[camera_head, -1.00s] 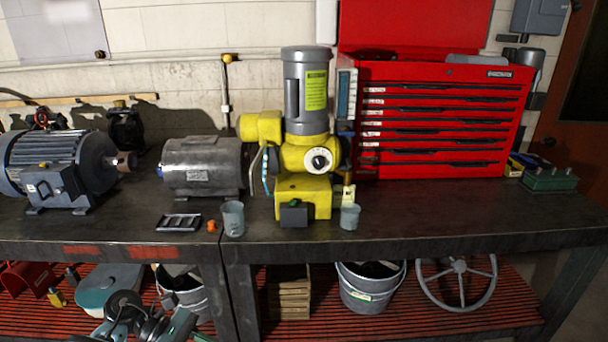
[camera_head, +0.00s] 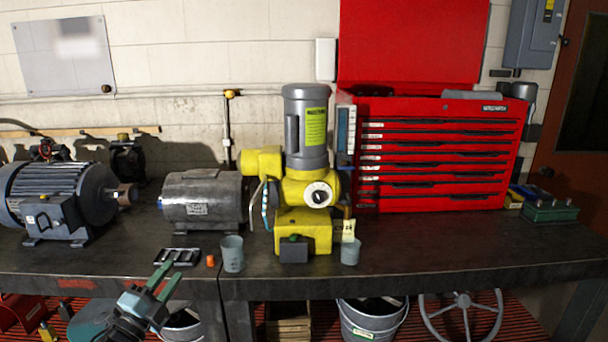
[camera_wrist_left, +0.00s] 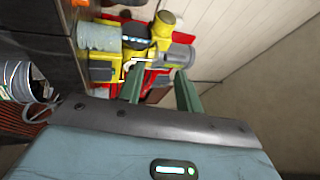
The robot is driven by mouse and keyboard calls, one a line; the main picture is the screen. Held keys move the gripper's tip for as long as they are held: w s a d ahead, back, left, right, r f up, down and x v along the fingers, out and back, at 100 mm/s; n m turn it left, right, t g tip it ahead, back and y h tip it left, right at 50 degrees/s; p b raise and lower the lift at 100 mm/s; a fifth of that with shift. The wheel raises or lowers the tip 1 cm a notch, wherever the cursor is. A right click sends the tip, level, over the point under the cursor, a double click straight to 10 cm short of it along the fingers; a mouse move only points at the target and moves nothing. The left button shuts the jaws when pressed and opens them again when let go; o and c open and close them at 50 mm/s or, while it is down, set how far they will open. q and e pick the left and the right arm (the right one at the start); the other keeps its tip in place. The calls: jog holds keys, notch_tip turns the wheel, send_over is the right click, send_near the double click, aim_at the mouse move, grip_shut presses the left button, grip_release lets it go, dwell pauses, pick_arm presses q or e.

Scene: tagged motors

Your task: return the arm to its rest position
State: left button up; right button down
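My left gripper (camera_head: 173,270) comes up from the bottom of the head view, in front of the bench's front edge. Its two green fingers are apart with nothing between them; they also show in the left wrist view (camera_wrist_left: 160,88). A blue-grey motor (camera_head: 58,200), a grey motor (camera_head: 202,198) and a yellow motor-pump unit (camera_head: 303,190) stand on the workbench (camera_head: 420,262). A cream tag (camera_head: 348,231) is at the yellow unit's lower right. The gripper is apart from all of them. My right gripper is not in view.
A black tray (camera_head: 178,257), an orange piece (camera_head: 211,261) and two grey cups, left (camera_head: 232,254) and right (camera_head: 350,252), are near the bench front. A red tool chest (camera_head: 435,155) stands behind. A bucket (camera_head: 370,320) and a handwheel (camera_head: 462,315) are on the lower shelf.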

pick_arm(q)
jog(key=w+a+f+n+g+y, duration=0.2)
jog(key=a+f+n+g+y, duration=0.5)
jog(key=n, duration=1.2)
jog(key=s+d+f, duration=0.3)
jog(key=s+f, duration=0.3)
jog(key=f, duration=0.1)
jog(key=s+d+f, duration=0.2)
jog(key=s+f, duration=0.4)
jog(key=f, duration=0.2)
jog(key=s+d+f+g, duration=0.1)
jog(key=s+d+f, duration=0.2)
jog(key=s, duration=0.8)
jog(key=s+d+f+g+h, duration=0.1)
jog(key=s+d, duration=0.4)
jog(key=s, duration=0.6)
jog(key=s+d+f+g, duration=0.2)
jog(key=s+d+f, duration=0.2)
jog(key=s, duration=0.8)
jog(key=shift+d+f+n+h, duration=0.15)
jog(key=shift+f+n+h, duration=0.15)
jog(key=shift+f, duration=0.2)
jog(key=shift+s, duration=0.1)
